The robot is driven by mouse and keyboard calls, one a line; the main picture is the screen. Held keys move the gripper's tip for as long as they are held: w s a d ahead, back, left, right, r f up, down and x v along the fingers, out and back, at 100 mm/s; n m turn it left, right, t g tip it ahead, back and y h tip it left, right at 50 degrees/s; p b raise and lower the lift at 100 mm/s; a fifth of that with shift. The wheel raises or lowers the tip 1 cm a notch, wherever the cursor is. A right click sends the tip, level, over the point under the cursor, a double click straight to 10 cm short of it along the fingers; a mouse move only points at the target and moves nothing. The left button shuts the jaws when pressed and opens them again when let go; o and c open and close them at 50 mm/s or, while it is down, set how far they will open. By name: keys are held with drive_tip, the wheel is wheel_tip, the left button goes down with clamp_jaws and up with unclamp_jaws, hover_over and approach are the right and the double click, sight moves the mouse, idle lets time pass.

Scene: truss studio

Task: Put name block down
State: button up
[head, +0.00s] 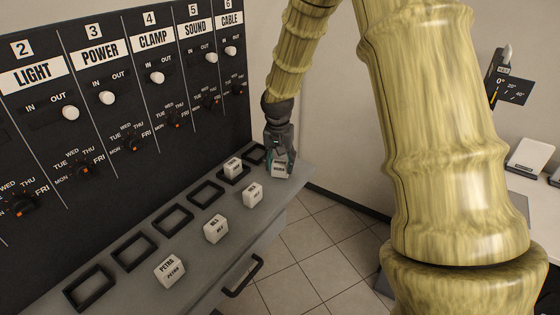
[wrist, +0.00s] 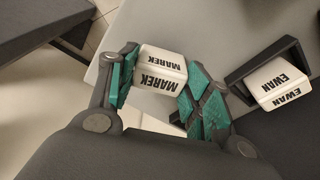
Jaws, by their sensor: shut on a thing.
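The white name block marked MAREK (wrist: 160,70) is between the green-padded fingers of my gripper (wrist: 155,80), which is shut on it. In the head view my gripper (head: 279,160) is over the far right end of the grey shelf (head: 205,255), with the block (head: 279,170) at its tip. I cannot tell whether the block touches the shelf. A second white block marked EWAN (wrist: 276,84) sits in a black square frame (wrist: 238,78) to the right in the wrist view; it also shows in the head view (head: 233,166).
Several black frames, such as the nearest (head: 90,287), line the shelf below the black panel (head: 110,110). White blocks stand along the front: PETRA (head: 170,270), another (head: 216,228) and another (head: 252,195). A drawer handle (head: 243,276) sticks out below. Tiled floor lies right.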

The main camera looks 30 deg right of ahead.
sight(279, 180)
drive_tip(key=shift+f, duration=0.1)
drive_tip(key=o, duration=1)
drive_tip(key=r, duration=0.4)
drive_tip(key=a+r+b, duration=0.1)
drive_tip(key=r, duration=0.3)
drive_tip(key=s+r+b, duration=0.1)
drive_tip(key=r, duration=0.3)
drive_tip(key=shift+s+a, duration=0.1)
drive_tip(key=shift+a, duration=0.05)
